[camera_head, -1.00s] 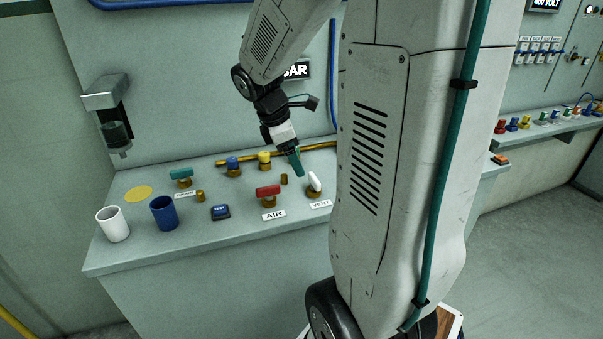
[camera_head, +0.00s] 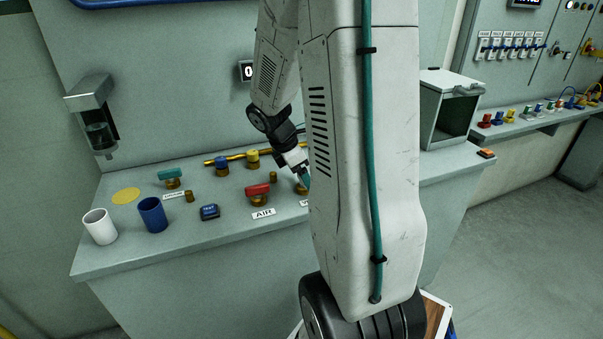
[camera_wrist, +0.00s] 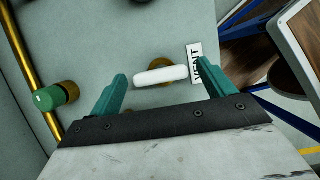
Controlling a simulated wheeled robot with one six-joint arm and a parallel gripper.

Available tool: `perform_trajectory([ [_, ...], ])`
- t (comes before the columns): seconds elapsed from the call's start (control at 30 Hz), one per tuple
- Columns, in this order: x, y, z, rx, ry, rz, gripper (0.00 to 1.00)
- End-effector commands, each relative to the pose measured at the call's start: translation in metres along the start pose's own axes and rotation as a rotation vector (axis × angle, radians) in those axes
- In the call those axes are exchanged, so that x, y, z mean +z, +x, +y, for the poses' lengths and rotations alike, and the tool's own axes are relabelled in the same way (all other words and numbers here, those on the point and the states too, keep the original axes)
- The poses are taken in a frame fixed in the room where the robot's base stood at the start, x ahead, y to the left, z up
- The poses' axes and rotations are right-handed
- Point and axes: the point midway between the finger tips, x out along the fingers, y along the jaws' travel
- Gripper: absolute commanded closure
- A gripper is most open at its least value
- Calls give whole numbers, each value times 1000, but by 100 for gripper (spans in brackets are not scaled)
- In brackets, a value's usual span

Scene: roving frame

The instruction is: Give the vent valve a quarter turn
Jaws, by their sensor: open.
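The vent valve has a white bar handle (camera_wrist: 160,75) on a brass base, beside the VENT label (camera_wrist: 195,62) in the wrist view. My gripper (camera_wrist: 159,76) is open, its two teal fingers at either end of the handle. The handle's long side runs from finger to finger, with small gaps; contact is not clear. In the head view my gripper (camera_head: 304,178) is low over the bench at the valve. My arm hides most of the valve there; only part of its brass base (camera_head: 300,189) shows.
The red AIR valve (camera_head: 257,194) stands left of the vent valve. Blue (camera_head: 221,166) and yellow (camera_head: 252,158) knobs are behind. A green knob (camera_wrist: 50,98) sits by the yellow pipe (camera_wrist: 32,65). An open grey box (camera_head: 447,108) stands right of my arm.

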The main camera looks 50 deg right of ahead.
Motion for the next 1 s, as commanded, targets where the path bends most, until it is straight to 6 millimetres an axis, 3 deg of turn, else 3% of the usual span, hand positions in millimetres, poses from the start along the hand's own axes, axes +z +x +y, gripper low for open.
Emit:
perform_trajectory([
  [0.1, 0, 0, 0, 0, 0, 0, 18],
  [0.27, 0, 0, 0, 0, 0, 0, 60],
  [0.3, 0, 0, 0, 0, 0, 0, 63],
  [0.67, 0, 0, 0, -19, 41, -1, 63],
  [1.0, 0, 0, 2, -108, 258, 0, 63],
])
